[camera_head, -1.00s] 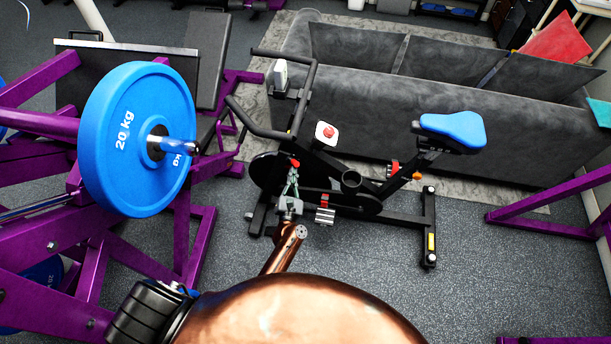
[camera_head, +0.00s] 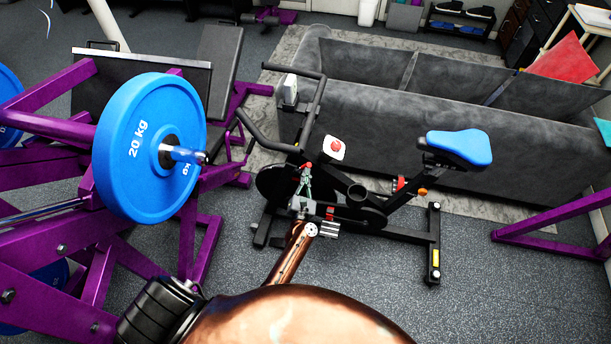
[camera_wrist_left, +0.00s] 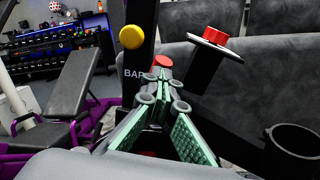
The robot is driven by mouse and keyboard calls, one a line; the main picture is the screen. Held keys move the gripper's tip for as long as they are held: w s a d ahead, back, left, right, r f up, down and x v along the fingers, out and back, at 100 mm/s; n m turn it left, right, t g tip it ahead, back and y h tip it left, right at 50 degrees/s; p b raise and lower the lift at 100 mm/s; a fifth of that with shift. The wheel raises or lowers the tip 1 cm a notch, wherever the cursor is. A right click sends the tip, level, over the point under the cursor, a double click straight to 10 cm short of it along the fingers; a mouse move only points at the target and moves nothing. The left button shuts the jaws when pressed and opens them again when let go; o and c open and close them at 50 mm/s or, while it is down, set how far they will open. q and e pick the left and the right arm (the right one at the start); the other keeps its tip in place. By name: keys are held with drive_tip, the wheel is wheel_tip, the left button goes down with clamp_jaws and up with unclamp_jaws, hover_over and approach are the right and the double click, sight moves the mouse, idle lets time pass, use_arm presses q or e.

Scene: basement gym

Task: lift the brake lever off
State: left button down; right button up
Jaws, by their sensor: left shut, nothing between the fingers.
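The exercise bike (camera_head: 375,215) stands on the grey floor in the middle of the head view. A small red knob (camera_head: 308,165) shows on its frame, right at my left gripper's tips. In the left wrist view the red knob (camera_wrist_left: 163,61) is just beyond the fingertips; I take it as the brake lever's end, and its stem is hidden. My left gripper (camera_head: 306,178), with green pads, is shut and empty, and points at the knob; whether it touches cannot be told. In the wrist view the gripper (camera_wrist_left: 160,80) covers the lower frame. My right gripper is not in view.
A purple rack with a blue weight plate (camera_head: 135,165) is close at left. A grey sofa (camera_head: 400,120) stands behind the bike.

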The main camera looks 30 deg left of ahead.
use_arm(q)
drive_tip(key=shift+w+d+r, duration=0.1)
drive_tip(key=shift+w+r, duration=0.1)
drive_tip(key=shift+r, duration=0.1)
